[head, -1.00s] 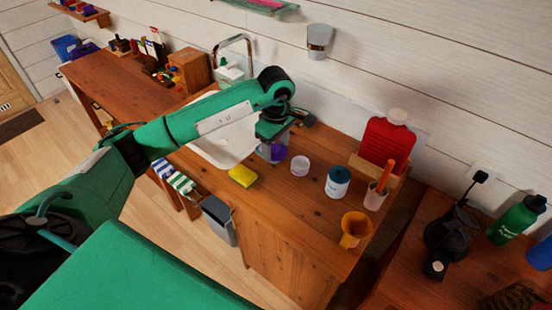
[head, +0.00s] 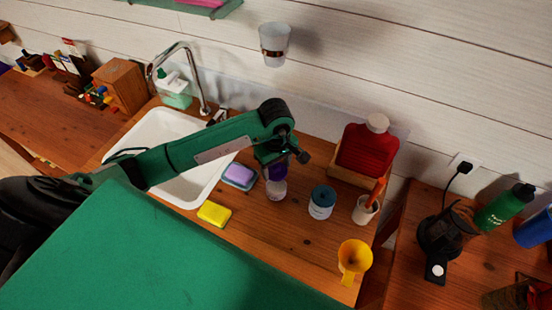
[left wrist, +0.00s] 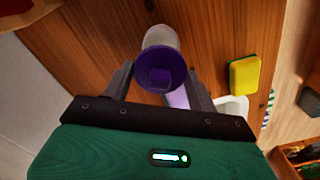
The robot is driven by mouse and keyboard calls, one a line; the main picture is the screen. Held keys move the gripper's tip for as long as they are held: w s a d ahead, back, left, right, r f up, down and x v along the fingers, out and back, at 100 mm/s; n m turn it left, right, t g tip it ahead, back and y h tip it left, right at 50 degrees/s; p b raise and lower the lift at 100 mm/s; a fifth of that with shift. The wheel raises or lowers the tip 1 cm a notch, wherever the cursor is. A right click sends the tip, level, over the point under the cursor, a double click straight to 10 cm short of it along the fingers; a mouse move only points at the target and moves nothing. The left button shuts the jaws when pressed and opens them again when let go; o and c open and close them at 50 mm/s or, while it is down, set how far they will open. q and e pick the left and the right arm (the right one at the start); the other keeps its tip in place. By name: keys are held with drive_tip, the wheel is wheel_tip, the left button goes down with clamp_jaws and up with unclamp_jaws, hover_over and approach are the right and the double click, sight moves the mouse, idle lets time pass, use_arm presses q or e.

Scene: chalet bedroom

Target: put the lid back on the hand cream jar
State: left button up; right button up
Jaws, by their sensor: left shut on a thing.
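The purple lid (left wrist: 161,68) is between the fingers of my left gripper (left wrist: 160,72) in the left wrist view, with a square knob facing the camera. In the head view, my left gripper (head: 277,164) is shut on this lid (head: 277,171), directly over the whitish hand cream jar (head: 276,190). The jar stands upright on the wooden counter, and in the left wrist view (left wrist: 160,36) it shows just beyond the lid. The lid looks lined up with the jar's mouth. The rim is hidden, so I cannot tell if they touch. My right gripper is out of view.
A teal-lidded jar (head: 321,202) stands right of the hand cream jar.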

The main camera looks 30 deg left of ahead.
use_arm(q)
drive_tip(key=shift+s+f, duration=0.1)
drive_tip(key=shift+f, duration=0.2)
drive_tip(key=shift+d+f, duration=0.1)
drive_tip(key=shift+f, duration=0.15)
wheel_tip(320, 180, down, 4)
drive_tip(key=b, duration=0.2)
drive_tip(key=shift+r+b, duration=0.15)
drive_tip(key=shift+b, duration=0.15)
drive_tip(key=shift+f+b, duration=0.45)
drive_tip(key=shift+f, duration=0.15)
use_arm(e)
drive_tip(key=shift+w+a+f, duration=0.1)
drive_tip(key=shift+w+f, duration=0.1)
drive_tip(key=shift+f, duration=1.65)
use_arm(q)
drive_tip(key=shift+b, duration=0.4)
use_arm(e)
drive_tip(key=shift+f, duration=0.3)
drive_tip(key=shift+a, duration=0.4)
